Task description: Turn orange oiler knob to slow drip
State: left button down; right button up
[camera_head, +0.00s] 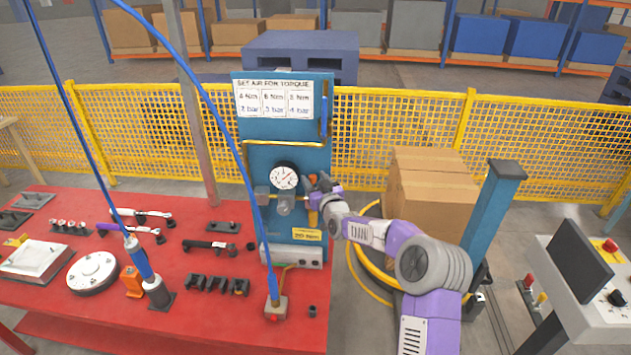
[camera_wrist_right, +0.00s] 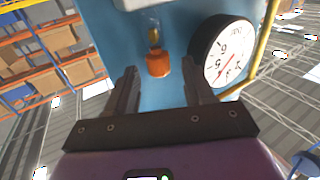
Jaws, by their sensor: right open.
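The orange oiler knob (camera_wrist_right: 158,64) shows in the right wrist view, below a small clear glass with amber in it, on the blue panel (camera_wrist_right: 105,30). My right gripper (camera_wrist_right: 160,84) is open, its two dark fingers spread to either side of the knob's line. The knob is between and just beyond the fingertips, with no contact visible. In the head view my right gripper (camera_head: 319,188) is at the right side of the blue panel (camera_head: 262,150), beside the gauge, and largely hides the oiler. My left gripper is not in view.
The round pressure gauge (camera_head: 285,177) is close to the right gripper; it also shows in the wrist view (camera_wrist_right: 222,52). A red table (camera_head: 200,290) holds tools and parts. Cardboard boxes (camera_head: 430,195) and a yellow fence (camera_head: 400,125) stand behind my arm.

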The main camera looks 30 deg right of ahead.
grip_shut()
jog(key=shift+a, duration=0.1)
jog(key=shift+a+f+m+h+b, duration=0.1)
jog(key=shift+a+m+h+b, duration=0.15)
jog(key=shift+m+h+b, duration=0.55)
jog(key=shift+a+m+g+h, duration=0.15)
jog(key=shift+m+g+h, duration=0.25)
jog(key=shift+h, duration=0.6)
jog(key=m+h+p, duration=0.1)
jog(key=m+g+h+p, duration=0.1)
jog(key=h, duration=0.1)
jog(key=m+g+h+p, duration=0.1)
jog(key=shift+w+a+r, duration=0.2)
jog(key=shift+a+r, duration=0.05)
jog(key=shift+w+a+f+m+g+h+p, duration=0.1)
jog(key=shift+m+g+h+p, duration=0.75)
jog(key=shift+h, duration=0.25)
jog(key=shift+w+a+m+g+h+p, duration=0.1)
jog(key=shift+m+g+h+p, duration=0.7)
jog(key=shift+h, duration=0.3)
jog(key=shift+d, duration=0.1)
